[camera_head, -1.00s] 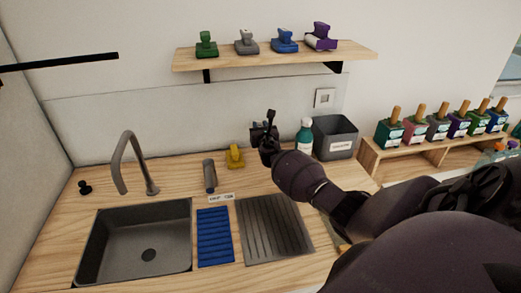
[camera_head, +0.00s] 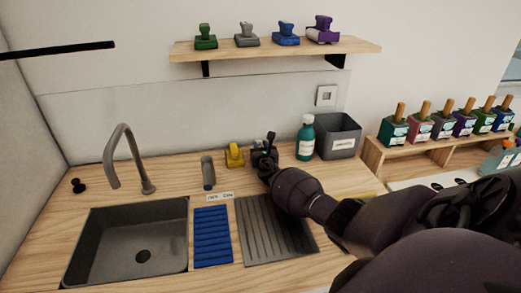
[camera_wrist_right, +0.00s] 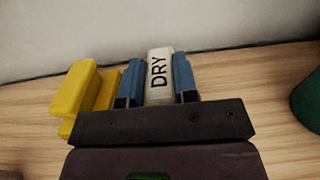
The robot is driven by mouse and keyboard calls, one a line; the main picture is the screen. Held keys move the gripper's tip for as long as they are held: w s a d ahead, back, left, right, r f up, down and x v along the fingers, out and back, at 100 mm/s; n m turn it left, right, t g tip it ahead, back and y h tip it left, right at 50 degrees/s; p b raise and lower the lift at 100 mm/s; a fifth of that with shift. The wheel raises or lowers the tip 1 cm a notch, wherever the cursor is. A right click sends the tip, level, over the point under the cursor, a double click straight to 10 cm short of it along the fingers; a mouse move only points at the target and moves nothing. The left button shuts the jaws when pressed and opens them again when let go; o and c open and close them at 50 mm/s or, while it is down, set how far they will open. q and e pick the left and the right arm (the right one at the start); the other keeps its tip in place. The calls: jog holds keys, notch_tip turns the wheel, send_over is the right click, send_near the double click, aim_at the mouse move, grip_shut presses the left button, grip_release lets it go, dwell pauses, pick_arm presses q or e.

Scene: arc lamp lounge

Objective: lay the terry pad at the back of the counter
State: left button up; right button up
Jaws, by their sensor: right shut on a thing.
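My right gripper (camera_head: 264,152) is at the back of the counter (camera_head: 172,190), just right of a yellow handled pad (camera_head: 235,154). In the right wrist view its two blue fingers (camera_wrist_right: 158,86) are shut on a pale piece lettered DRY (camera_wrist_right: 159,75), which I take as part of the terry pad. The rest of the pad is hidden by the gripper, and I cannot tell whether it touches the counter. The yellow pad (camera_wrist_right: 80,92) stands close on the left in that view, apart from the fingers. My left gripper is out of view.
A green bottle (camera_head: 305,140) and grey bin (camera_head: 337,138) stand to the right. A shelf (camera_head: 270,49) holding several handled pads hangs above.

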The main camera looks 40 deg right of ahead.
jog(key=o, duration=0.9)
jog(key=shift+f, duration=0.1)
jog(key=shift+o, duration=0.2)
